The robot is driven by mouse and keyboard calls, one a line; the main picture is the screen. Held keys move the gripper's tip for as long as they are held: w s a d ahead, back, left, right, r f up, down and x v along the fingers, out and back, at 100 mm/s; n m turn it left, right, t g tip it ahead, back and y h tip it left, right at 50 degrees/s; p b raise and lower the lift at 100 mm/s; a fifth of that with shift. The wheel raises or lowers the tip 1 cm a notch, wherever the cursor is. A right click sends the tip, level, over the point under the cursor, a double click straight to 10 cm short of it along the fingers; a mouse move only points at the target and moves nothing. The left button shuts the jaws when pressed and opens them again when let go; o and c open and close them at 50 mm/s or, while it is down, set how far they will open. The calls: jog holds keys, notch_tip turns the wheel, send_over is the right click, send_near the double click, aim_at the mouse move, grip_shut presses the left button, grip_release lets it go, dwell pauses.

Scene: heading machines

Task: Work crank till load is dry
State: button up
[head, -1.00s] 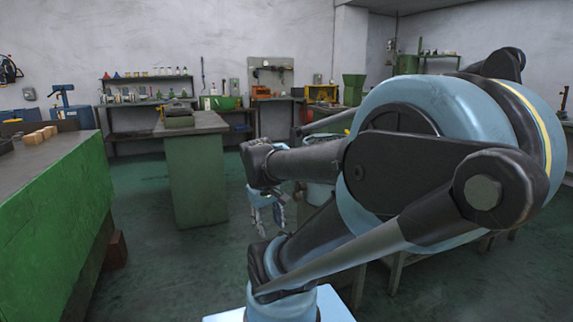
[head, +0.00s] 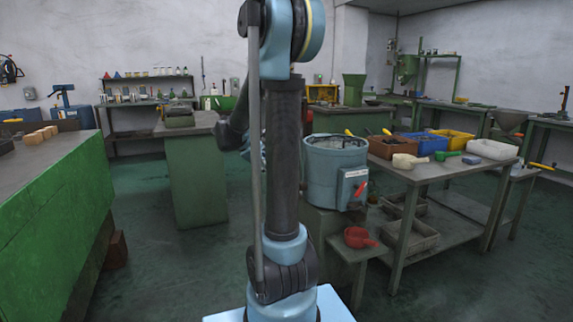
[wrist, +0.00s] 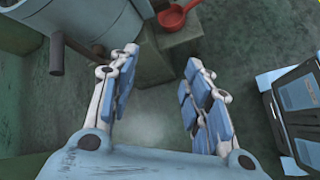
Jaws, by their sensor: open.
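A light-blue drum machine (head: 322,172) with a red lever (head: 361,188) and a white label stands on a low stand, right of my arm in the head view. In the wrist view the drum (wrist: 105,18) is at upper left. A dark crank-like handle (wrist: 57,54) sticks out beside it. My gripper (wrist: 160,62) is open and empty, pointing past the drum toward the stand and floor. It does not touch the handle. In the head view my arm hides most of the gripper. The load inside the drum cannot be made out.
A red scoop (head: 359,238) lies on a small low shelf by the drum; it also shows in the wrist view (wrist: 177,15). A bench (head: 432,176) with bins and scoops stands right. A green bench (head: 55,215) is left. Floor between is clear.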

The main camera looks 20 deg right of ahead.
jog(key=w+a+f+n+h, duration=0.2)
jog(key=w+f+n+h, duration=0.2)
jog(key=w, duration=0.8)
jog(key=w+a+f+n+h, duration=0.1)
jog(key=w+f+n+h, duration=0.25)
jog(key=w, duration=0.75)
jog(key=shift+n+h, duration=0.25)
jog(key=shift+h, duration=0.2)
jog(key=d, duration=1.1)
jog(key=w+d, duration=0.1)
jog(key=d, duration=0.5)
jog(key=shift+d+r, duration=0.15)
jog(key=shift+r, duration=0.05)
grip_shut()
